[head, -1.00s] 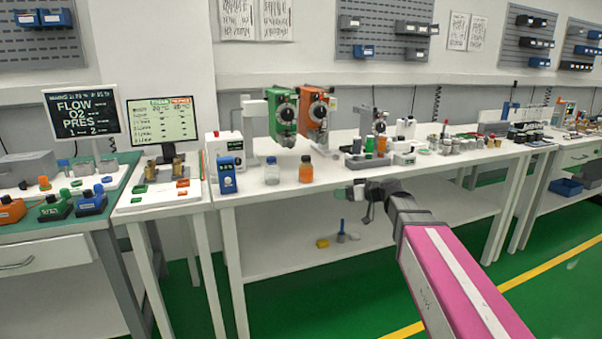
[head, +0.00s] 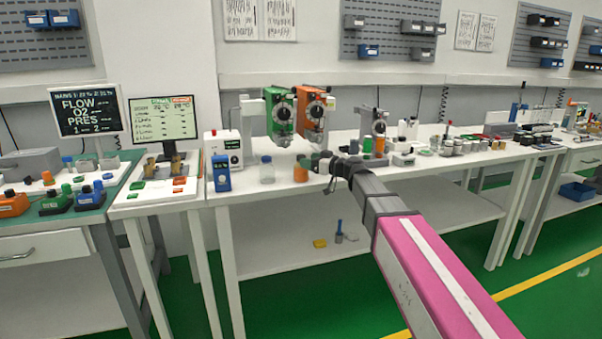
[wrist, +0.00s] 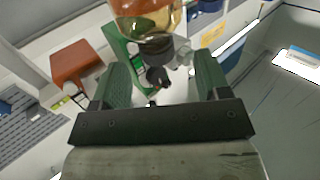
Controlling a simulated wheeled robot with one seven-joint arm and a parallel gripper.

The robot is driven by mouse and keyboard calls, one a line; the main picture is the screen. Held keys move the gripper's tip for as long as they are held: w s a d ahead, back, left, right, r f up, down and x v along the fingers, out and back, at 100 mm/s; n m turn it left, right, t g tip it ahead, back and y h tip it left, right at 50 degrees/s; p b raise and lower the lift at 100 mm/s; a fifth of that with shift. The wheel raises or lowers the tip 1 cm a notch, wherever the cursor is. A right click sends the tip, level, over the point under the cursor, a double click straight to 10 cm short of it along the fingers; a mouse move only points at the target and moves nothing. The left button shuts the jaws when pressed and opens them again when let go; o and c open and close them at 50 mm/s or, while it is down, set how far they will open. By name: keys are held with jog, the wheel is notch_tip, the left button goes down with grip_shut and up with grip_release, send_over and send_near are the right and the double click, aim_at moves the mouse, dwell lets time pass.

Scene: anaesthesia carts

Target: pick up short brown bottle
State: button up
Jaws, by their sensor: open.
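The short brown bottle (head: 300,173), orange-brown with a dark cap, stands on the white bench just left of my gripper in the head view. In the wrist view an amber bottle (wrist: 147,22) shows upside down at the top edge, partly cut off, with its dark cap toward my fingers. My gripper (head: 323,166) is at the bench's front edge, close to the bottle's right side. In the wrist view my gripper (wrist: 160,75) is open, its two dark green fingers apart. I cannot tell whether a finger touches the bottle.
A clear bottle (head: 267,171) stands left of the brown one, with a blue device (head: 221,173) beyond it. Green (head: 280,116) and orange (head: 311,116) vaporizers hang behind. Small bottles and jars crowd the bench to the right. The lower shelf (head: 280,262) is mostly clear.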

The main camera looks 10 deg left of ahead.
jog(key=x, duration=0.4)
jog(key=shift+w+a+f, duration=0.15)
jog(key=shift+w+f, duration=0.05)
jog(key=c, duration=1.2)
jog(key=shift+c, duration=0.2)
